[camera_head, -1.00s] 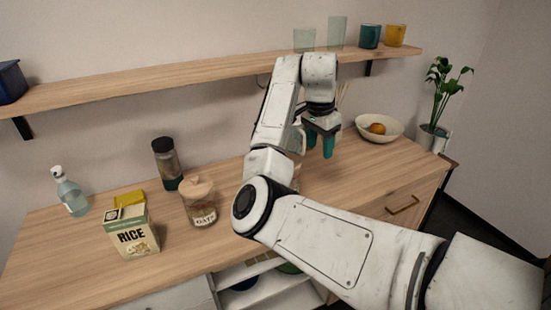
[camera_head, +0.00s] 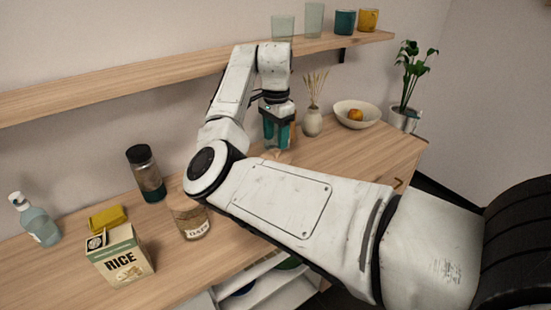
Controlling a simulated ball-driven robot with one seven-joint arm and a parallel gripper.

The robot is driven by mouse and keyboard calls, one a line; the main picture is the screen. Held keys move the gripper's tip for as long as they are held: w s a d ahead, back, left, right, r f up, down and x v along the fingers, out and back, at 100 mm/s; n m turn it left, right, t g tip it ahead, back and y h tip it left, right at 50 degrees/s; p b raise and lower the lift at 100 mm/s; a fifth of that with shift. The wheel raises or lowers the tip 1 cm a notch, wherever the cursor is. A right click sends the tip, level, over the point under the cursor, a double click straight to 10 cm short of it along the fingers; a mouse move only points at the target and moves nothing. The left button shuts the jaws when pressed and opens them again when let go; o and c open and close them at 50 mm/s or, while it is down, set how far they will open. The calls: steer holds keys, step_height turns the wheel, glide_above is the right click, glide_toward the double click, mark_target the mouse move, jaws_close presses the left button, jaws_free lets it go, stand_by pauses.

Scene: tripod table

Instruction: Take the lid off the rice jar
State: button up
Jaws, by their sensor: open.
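My gripper (camera_head: 278,143) points down above the worktop, its teal fingers open. Just below the fingertips is a light wooden top (camera_head: 277,155), perhaps a jar lid. My arm hides what is under it, so I cannot read a label or tell whether this is the rice jar. I cannot tell whether the fingers touch it. A glass jar (camera_head: 194,229) with a label that seems to read OATS stands at centre left, its top partly hidden by my arm. The word RICE shows on a green and cream box (camera_head: 123,262).
A reed vase (camera_head: 312,122) and a fruit bowl (camera_head: 343,114) stand right of my gripper. The shelf (camera_head: 130,88) runs behind my arm.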

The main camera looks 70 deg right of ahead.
mark_target(276, 150)
steer(key=shift+s+a+f+p, duration=0.1)
steer(key=shift+f+p, duration=0.3)
steer(key=shift+f, duration=1.95)
steer(key=shift+c, duration=0.5)
jaws_close()
